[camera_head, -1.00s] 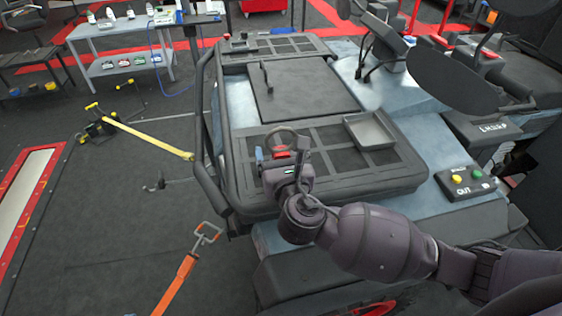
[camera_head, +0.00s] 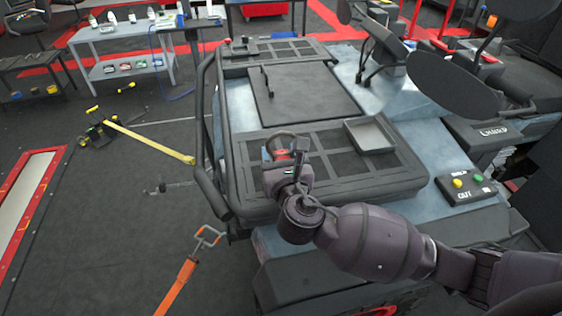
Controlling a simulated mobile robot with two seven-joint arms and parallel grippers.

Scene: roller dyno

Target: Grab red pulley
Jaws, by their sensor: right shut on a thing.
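The red pulley (camera_head: 281,154) is on the black slotted tray top at the front of the vehicle, with a dark ring just above it in the picture. My right gripper (camera_head: 284,160) is shut on the red pulley, with one finger on each side of it. The wrist and fingers hide the lower part of the pulley. I cannot tell whether the pulley still touches the surface. My left gripper is not in view.
A grey metal tray (camera_head: 370,135) lies right of my gripper. A black bar frame (camera_head: 205,150) edges the vehicle on the left. A button box (camera_head: 466,186) is at the right. An orange strap with a hook (camera_head: 187,272) is at lower left.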

